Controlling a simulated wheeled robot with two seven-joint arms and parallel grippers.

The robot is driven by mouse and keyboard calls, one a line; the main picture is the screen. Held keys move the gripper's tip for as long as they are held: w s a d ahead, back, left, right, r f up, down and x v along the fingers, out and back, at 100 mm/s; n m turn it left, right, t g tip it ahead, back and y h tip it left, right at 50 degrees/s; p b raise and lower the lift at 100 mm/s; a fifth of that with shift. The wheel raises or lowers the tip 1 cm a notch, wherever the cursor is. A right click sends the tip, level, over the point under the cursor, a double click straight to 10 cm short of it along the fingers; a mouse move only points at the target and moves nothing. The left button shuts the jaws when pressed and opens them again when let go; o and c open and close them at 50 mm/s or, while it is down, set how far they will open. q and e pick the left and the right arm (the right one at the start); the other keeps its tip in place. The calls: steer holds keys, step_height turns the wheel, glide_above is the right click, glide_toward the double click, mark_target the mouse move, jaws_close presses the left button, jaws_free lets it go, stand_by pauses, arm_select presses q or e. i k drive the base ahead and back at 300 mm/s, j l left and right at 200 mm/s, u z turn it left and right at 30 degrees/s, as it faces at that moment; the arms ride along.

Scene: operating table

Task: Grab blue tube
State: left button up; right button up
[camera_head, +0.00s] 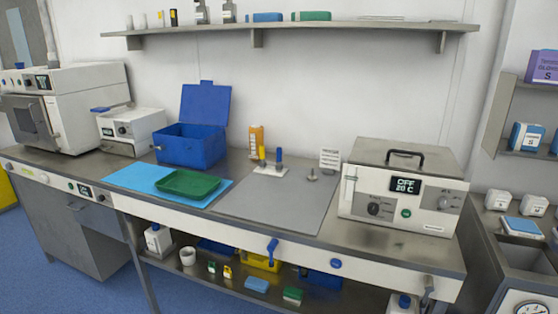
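A blue tube (279,157) stands upright on a small white rack (270,170) near the middle of the counter. A yellow tube (262,155) stands beside it on the left in the same rack. Neither of my grippers is in this view.
A grey mat (275,205) lies clear in front of the rack. An open blue box (190,145) and green tray (188,184) on a light-blue sheet (135,178) are left. A white device (403,190) stands right. An orange bottle (256,138) is behind the rack.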

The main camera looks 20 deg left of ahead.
mark_target(279, 166)
steer(key=i+u, duration=0.1)
steer(key=i, duration=0.35)
steer(key=i+l, duration=0.15)
steer(key=i, duration=0.3)
steer(key=j+u, duration=0.05)
